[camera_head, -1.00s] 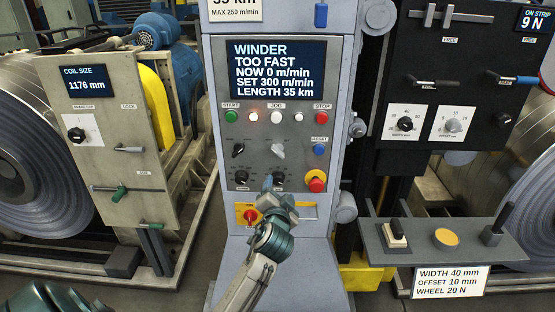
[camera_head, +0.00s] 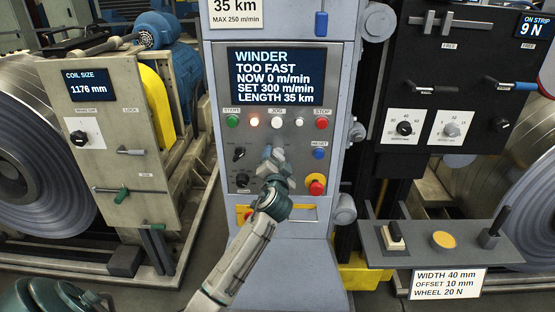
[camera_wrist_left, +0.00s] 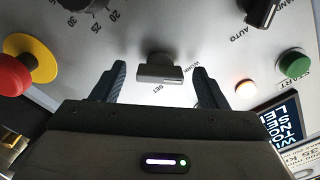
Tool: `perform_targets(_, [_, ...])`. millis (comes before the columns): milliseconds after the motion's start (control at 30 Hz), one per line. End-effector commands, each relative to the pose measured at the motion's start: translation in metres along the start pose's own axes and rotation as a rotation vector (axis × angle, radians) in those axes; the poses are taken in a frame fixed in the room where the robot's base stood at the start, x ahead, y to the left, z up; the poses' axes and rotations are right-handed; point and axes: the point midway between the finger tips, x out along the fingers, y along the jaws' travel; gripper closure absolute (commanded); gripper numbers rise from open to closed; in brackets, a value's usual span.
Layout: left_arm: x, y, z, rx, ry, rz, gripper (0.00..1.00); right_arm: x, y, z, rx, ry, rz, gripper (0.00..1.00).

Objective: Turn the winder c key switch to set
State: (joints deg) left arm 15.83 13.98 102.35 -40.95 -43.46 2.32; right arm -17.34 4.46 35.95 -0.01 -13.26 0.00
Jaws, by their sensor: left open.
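The key switch (camera_wrist_left: 160,70) shows in the left wrist view as a grey knob with a flat handle, with the printed words SET and WORK beside it. Which word it points at I cannot tell for certain. My left gripper (camera_wrist_left: 158,78) is open, with one finger on each side of the knob and a gap to each. In the head view the left gripper (camera_head: 272,158) is in front of the winder panel (camera_head: 226,152) and hides the switch. The winder screen (camera_head: 276,76) reads TOO FAST, NOW 0 m/min, SET 300 m/min. My right gripper is not in view.
A red stop knob on a yellow ring (camera_head: 316,186) is close to the right of the gripper. A dark knob (camera_head: 239,154) is to its left. Green start (camera_head: 232,121) and red stop (camera_head: 322,122) buttons are above. A blue reset button (camera_head: 319,153) is at the right.

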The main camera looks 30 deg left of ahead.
Motion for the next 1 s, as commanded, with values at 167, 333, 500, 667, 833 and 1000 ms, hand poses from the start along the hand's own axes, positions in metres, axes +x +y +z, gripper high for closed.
perform_targets(167, [0.001, 0.000, 0.000, 0.000, 0.000, 0.000, 0.33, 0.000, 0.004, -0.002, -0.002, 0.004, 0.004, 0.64])
perform_targets(333, [0.001, 0.000, 0.000, 0.000, 0.000, 0.000, 0.54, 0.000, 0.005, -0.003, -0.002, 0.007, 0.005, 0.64])
perform_targets(500, [0.000, 0.000, 0.000, 0.000, 0.000, 0.000, 0.77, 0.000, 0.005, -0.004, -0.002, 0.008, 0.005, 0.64])
perform_targets(667, [0.000, 0.000, 0.000, 0.010, 0.000, 0.001, 0.77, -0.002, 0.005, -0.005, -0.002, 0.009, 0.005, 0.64])
perform_targets(833, [0.000, -0.001, -0.001, 0.059, 0.000, 0.001, 0.77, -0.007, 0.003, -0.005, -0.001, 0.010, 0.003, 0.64])
perform_targets(1000, [0.001, -0.002, -0.002, 0.161, 0.000, 0.002, 0.77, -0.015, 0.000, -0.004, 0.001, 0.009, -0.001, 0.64])
